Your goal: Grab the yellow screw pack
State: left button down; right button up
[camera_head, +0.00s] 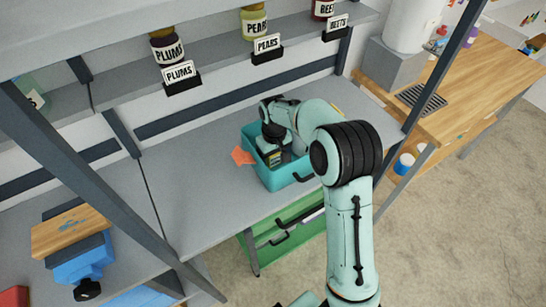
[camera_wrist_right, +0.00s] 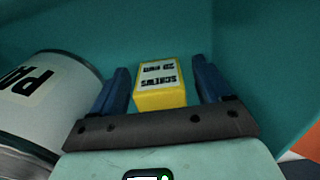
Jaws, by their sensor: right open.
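The yellow screw pack (camera_wrist_right: 160,97) is a small box with a white label reading "SCREWS". In the right wrist view it lies between the two blue fingers of my right gripper (camera_wrist_right: 163,90), which is open, with a gap on each side of the pack. The pack is inside a teal bin (camera_head: 262,175) on the grey shelf. In the head view my right arm reaches down into the bin, and the gripper (camera_head: 273,157) is mostly hidden by the arm and the bin wall. My left gripper is not seen.
A white can with a dark-lettered label (camera_wrist_right: 45,105) lies close left of the gripper inside the bin. An orange piece (camera_head: 242,156) is at the bin's left side. Jars labelled plums (camera_head: 166,48), pears and beets stand on the shelf above. The grey surface (camera_head: 190,180) left of the bin is clear.

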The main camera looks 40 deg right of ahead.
jog(key=c, duration=1.1)
